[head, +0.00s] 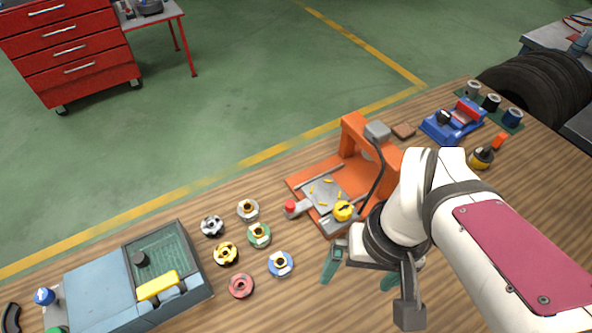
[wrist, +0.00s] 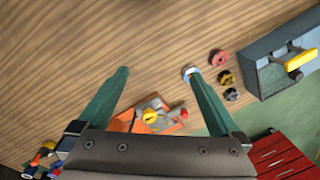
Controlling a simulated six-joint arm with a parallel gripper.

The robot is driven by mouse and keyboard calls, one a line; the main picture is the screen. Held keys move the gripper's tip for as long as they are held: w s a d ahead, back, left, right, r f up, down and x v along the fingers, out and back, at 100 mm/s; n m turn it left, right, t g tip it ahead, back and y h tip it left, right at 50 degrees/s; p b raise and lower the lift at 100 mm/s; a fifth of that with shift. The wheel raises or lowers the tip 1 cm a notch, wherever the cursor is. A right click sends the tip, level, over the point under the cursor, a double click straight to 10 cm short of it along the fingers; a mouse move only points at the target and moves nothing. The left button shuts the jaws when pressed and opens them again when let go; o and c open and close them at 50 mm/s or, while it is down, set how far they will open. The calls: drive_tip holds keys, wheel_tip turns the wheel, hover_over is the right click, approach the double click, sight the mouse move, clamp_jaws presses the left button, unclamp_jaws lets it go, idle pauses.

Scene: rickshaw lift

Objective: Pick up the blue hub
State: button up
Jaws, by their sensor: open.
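The blue hub (head: 280,264) is a small blue ring with a pale, yellowish centre, lying on the wooden bench at the right of the group of hubs. In the wrist view the blue hub (wrist: 187,71) shows at the tip of the right-hand finger, partly hidden by it. My gripper (head: 357,284) is open and empty, to the right of the blue hub in the head view. In the wrist view my gripper (wrist: 156,72) has its green fingers spread wide over bare wood, with the hub outside the gap.
Other hubs lie close by: red (head: 241,286), yellow (head: 226,254), green (head: 259,235) and grey ones (head: 212,226). An orange press (head: 357,135) stands behind my gripper. A blue-grey box (head: 100,297) stands at the left. Bare wood lies in front of the hubs.

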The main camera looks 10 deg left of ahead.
drive_tip(key=w+a+f+n, duration=0.1)
drive_tip(key=w+a+n, duration=0.35)
drive_tip(key=n, duration=0.25)
drive_tip(key=n+h, duration=0.1)
drive_tip(key=n, duration=0.8)
hover_over(280, 261)
wheel_tip(280, 261, down, 5)
wheel_tip(280, 261, down, 15)
drive_tip(key=shift+r, duration=0.1)
clamp_jaws()
drive_tip(key=shift+r, duration=0.1)
